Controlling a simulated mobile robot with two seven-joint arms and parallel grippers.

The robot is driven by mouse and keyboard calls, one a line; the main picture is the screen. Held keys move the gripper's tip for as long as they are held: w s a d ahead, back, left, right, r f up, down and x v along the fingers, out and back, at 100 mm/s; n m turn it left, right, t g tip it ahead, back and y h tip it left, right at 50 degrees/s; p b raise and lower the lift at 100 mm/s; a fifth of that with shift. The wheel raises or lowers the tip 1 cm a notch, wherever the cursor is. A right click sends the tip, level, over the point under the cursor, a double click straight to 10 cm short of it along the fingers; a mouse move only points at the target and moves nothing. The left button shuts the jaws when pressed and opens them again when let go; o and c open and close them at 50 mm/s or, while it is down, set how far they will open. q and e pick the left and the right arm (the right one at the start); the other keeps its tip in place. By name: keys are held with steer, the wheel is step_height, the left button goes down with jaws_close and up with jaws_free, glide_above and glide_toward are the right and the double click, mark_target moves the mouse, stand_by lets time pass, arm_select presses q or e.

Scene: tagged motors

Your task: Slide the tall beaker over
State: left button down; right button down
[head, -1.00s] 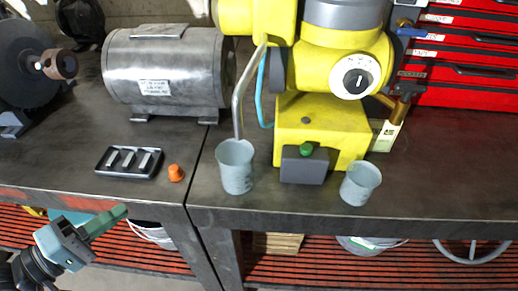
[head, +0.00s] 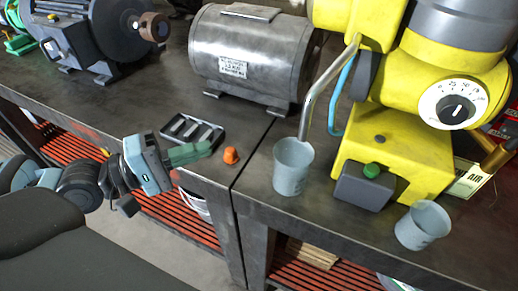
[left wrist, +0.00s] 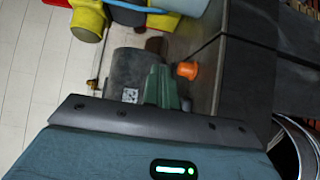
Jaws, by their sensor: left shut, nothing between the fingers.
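Two pale blue-grey beakers stand upright on the dark bench in the head view. The taller beaker (head: 293,167) stands near the bench seam, by the bent metal pipe. The shorter beaker (head: 423,226) is farther right, near the front edge. My left gripper (head: 208,149) is shut and empty, with its green fingers in front of the black tray, left of the taller beaker and apart from it. In the left wrist view the shut fingers (left wrist: 162,88) point away from the camera, close to an orange cap. I cannot clearly identify either beaker there.
The orange cap (head: 230,156) stands between my left fingers and the taller beaker. The black slotted tray (head: 193,132) lies behind the fingers. A yellow machine (head: 390,150) with a grey box (head: 362,188) stands behind the beakers. A grey motor (head: 245,55) stands farther back.

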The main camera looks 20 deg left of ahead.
mark_target(291, 169)
arm_select(q)
steer(key=shift+w+d+r, duration=0.1)
steer(key=shift+w+d, duration=0.4)
steer(key=shift+d, duration=0.35)
steer(key=shift+w+d+r+p, duration=0.15)
steer(key=shift+w+d+p, duration=0.2)
steer(key=shift+w, duration=0.15)
steer(key=shift+w+d+p, duration=0.35)
steer(key=shift+w+d, duration=0.1)
steer(key=shift+d, duration=0.1)
steer(key=shift+w+d, duration=0.25)
steer(key=shift+w, duration=0.05)
steer(key=p+x, duration=0.1)
steer(key=x, duration=0.2)
steer(key=shift+w+d+p, duration=0.25)
steer(key=shift+d+p, duration=0.05)
steer(key=shift+d, duration=0.05)
steer(key=shift+s+d+p, duration=0.3)
steer(key=shift+d, duration=0.25)
steer(key=shift+s+d+p, duration=0.25)
steer(key=shift+d+p, duration=0.05)
steer(key=shift+d, duration=0.3)
steer(key=shift+s+d, duration=0.35)
steer(key=shift+d, duration=0.25)
arm_select(e)
steer(key=r, duration=0.2)
steer(key=w+r, duration=0.1)
steer(key=r, duration=0.1)
steer(key=shift+r, duration=0.1)
